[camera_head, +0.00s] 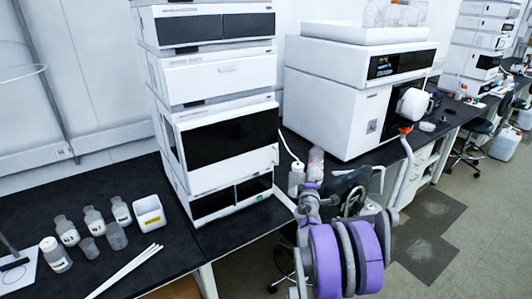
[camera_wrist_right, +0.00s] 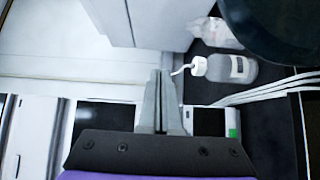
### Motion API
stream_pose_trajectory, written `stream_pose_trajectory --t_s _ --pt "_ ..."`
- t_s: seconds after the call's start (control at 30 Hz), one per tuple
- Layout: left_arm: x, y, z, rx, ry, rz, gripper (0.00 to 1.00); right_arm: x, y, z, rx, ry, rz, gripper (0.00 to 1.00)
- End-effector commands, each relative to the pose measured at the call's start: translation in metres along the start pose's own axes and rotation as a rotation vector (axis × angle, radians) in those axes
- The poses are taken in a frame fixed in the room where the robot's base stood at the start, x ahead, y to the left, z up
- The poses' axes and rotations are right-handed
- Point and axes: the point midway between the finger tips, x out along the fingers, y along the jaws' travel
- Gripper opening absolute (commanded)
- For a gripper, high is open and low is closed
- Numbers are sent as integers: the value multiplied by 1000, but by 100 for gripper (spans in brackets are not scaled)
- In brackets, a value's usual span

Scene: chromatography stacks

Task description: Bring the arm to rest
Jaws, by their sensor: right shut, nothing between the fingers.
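My right arm (camera_head: 342,258), with purple and grey links, reaches up from the bottom of the head view, in front of the bench. In the wrist view my right gripper (camera_wrist_right: 160,75) is shut, its two grey fingers together with nothing between them. It is close to a white-capped wash bottle (camera_wrist_right: 232,69), which lies to the right of the fingertips in that view. I cannot tell if they touch. My left gripper is not in view.
The tall instrument stack (camera_head: 220,80) stands left of my arm, and a large white instrument (camera_head: 340,100) stands behind it. Bottles, a white tub (camera_head: 149,213) and white rods (camera_head: 125,271) are on the left bench. Open floor (camera_head: 455,225) lies to the right.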

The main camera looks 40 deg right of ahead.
Motion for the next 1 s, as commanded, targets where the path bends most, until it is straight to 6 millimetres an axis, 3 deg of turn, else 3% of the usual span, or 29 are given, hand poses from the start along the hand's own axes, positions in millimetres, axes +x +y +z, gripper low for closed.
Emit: stream_pose_trajectory --t_s 0.27,0.37,0.47,0.67,0.87,1.0 --pt "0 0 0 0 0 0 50 -4 3 -4 17 1 -2 0" --pt "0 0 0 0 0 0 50 -21 14 -20 83 -1 -14 0" --pt "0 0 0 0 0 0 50 -55 28 -44 205 -10 -52 0" --pt "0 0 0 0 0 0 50 -152 31 -89 486 -48 -238 0" --pt "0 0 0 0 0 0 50 -271 -4 -118 696 -87 -545 0" --pt "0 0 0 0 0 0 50 -366 -40 -132 785 -101 -815 0"
